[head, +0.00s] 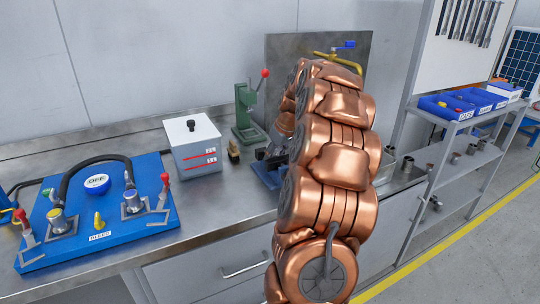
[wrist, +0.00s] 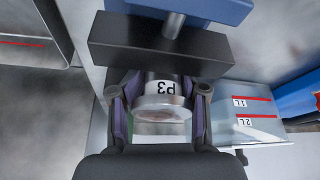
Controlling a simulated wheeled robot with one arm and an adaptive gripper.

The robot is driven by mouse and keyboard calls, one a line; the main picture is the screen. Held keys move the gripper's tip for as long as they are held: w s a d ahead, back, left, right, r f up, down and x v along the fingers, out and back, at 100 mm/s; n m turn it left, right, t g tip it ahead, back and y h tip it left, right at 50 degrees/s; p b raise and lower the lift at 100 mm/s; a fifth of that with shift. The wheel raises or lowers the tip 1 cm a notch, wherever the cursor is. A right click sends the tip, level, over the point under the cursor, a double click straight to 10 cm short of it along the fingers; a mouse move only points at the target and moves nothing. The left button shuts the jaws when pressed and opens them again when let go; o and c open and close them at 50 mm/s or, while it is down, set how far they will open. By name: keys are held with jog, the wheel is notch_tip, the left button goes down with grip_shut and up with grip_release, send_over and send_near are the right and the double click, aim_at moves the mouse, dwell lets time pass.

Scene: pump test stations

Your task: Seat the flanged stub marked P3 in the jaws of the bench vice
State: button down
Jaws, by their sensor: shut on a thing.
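The flanged stub (wrist: 160,100) is a pale metal cylinder with a wider round flange. Its label P3 shows upside down in the wrist view. My gripper (wrist: 158,98) is shut on it, one finger on each side. The bench vice shows a dark jaw block (wrist: 150,45) and a blue body (wrist: 195,10) just beyond the stub. The stub's far end meets the jaw's edge in this view; I cannot tell whether it is between the jaws. In the head view the blue vice (head: 268,174) is partly hidden behind my copper arm.
A white box with red level lines (head: 195,148) stands left of the vice; it shows at right in the wrist view (wrist: 245,120). A blue test panel (head: 70,235) lies at left. Bare bench lies in front.

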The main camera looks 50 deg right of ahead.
jog(key=shift+w+d+r, duration=0.1)
jog(key=shift+d+r, duration=0.3)
jog(key=shift+d, duration=0.25)
jog(key=c, duration=1.1)
grip_release()
jog(key=o, duration=0.4)
jog(key=shift+d+f, duration=0.2)
jog(key=shift+d, duration=0.45)
jog(key=shift+o, duration=0.6)
jog(key=shift+d+f, duration=0.2)
jog(key=shift+d, duration=0.1)
jog(key=shift+o, duration=0.4)
jog(key=shift+w+f, duration=0.1)
jog(key=shift+f, duration=0.05)
jog(key=shift+w+a+r, duration=0.1)
jog(key=shift+a+r, duration=0.15)
jog(key=shift+a, duration=0.65)
jog(key=o, duration=0.5)
jog(key=shift+f, duration=0.15)
